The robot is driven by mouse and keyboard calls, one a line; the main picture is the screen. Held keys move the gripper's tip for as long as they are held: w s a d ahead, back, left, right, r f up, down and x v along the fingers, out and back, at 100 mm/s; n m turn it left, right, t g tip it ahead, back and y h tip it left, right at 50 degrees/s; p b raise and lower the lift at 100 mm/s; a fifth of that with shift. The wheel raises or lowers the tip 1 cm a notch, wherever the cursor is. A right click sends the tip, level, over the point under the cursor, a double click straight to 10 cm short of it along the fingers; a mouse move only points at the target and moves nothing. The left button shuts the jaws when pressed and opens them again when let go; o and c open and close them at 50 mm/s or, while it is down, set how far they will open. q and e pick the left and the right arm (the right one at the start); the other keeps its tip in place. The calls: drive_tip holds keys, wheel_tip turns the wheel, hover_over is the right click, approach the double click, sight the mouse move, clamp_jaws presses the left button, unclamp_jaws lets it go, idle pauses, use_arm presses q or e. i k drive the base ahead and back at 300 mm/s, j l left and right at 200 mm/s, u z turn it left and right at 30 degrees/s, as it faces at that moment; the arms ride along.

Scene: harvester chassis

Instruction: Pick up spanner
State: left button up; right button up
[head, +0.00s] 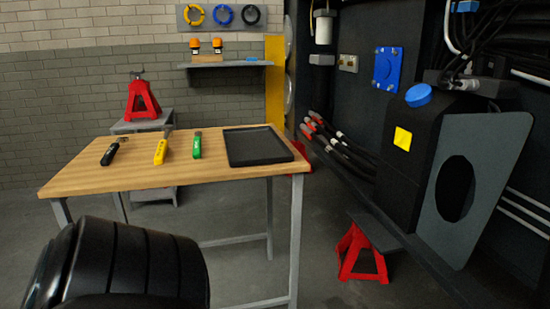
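Three hand tools lie apart in a row on the wooden table top (95,180). The left one has a black handle (109,154) and a small head at its far end. The middle one has a yellow handle (161,152) with a thin metal part beyond it. The right one has a green handle (197,147) with a short metal end. I cannot tell at this size which of them is the spanner. Neither of my grippers is in view, and nothing touches the tools.
A black tray (257,147) lies on the table's right part. A red jack stand (142,100) stands behind the table; another red stand (361,254) is on the floor at right. The dark chassis (405,150) fills the right side. A dark arm link of mine covers the lower left.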

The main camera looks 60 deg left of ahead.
sight(108, 159)
drive_tip(key=u, duration=3.05)
drive_tip(key=i+j+z, duration=0.1)
drive_tip(key=i+z, duration=0.15)
drive_tip(key=i, duration=0.05)
